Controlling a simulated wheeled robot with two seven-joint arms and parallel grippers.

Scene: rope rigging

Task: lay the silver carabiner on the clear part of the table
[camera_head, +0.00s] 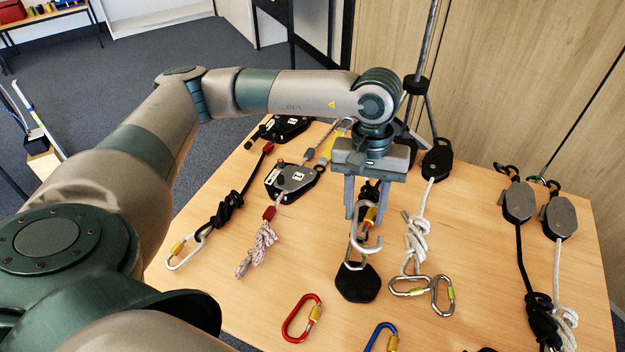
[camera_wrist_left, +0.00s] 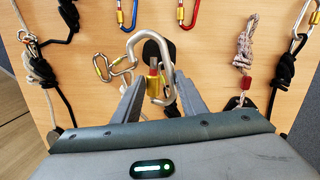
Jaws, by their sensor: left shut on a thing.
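A silver carabiner (camera_head: 366,242) with a yellow sleeve hangs below my left gripper (camera_head: 367,212), near the middle of the table (camera_head: 240,310). My left gripper is shut on it, and the fingers hide part of it. In the left wrist view, the silver carabiner (camera_wrist_left: 170,52) shows between the fingertips of my left gripper (camera_wrist_left: 152,92), its curved end reaching beyond them. A black flat piece (camera_head: 357,284) is on the table just below the carabiner in the head view. My right gripper is not in view.
A red carabiner (camera_head: 292,324) and a blue carabiner (camera_head: 371,335) lie near the front. Silver carabiners (camera_head: 443,296) lie by a knotted white rope (camera_head: 417,240). Roped pulleys (camera_head: 518,203) lie at the right. Bare table shows at left front and right of the middle.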

